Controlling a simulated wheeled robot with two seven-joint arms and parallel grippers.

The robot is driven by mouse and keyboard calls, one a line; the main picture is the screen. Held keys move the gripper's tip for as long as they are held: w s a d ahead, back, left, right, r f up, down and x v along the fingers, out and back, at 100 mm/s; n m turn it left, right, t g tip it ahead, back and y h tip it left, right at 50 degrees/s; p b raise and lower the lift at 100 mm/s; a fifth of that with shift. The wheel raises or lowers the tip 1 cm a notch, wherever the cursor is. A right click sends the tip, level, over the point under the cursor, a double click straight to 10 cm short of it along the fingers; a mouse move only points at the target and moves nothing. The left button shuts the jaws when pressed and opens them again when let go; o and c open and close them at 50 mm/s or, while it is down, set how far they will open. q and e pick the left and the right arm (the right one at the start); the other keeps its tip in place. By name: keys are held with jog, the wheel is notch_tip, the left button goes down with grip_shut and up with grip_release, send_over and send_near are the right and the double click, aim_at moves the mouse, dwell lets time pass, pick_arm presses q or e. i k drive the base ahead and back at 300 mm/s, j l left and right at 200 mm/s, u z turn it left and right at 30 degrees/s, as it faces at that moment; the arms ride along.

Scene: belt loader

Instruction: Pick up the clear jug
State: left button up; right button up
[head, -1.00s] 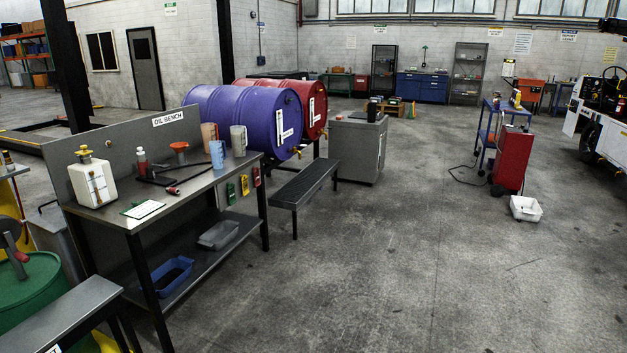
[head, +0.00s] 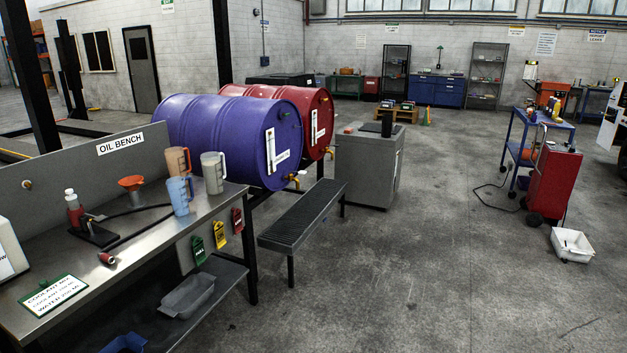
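The clear jug (head: 214,172) stands upright on the right end of the oil bench (head: 200,222). It looks greyish and see-through, with a handle. A blue jug (head: 179,195) stands just left of it and an orange jug (head: 177,161) stands behind the blue one. The three stand close together. Neither of my grippers shows in the head view.
A purple drum (head: 215,135) and a red drum (head: 318,110) lie on their sides behind the bench. A low grated stand (head: 303,215) sits right of the bench. A funnel (head: 131,183) and a sign card (head: 53,295) are on the bench. Open floor lies to the right.

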aim_at(210, 162)
jog(key=i+l+u, duration=0.1)
jog(key=i+u, duration=0.3)
jog(key=i+l+u, duration=0.4)
jog(key=i, duration=0.2)
jog(key=i+l+u, duration=0.4)
jog(key=i+j, duration=0.05)
jog(key=j, duration=0.05)
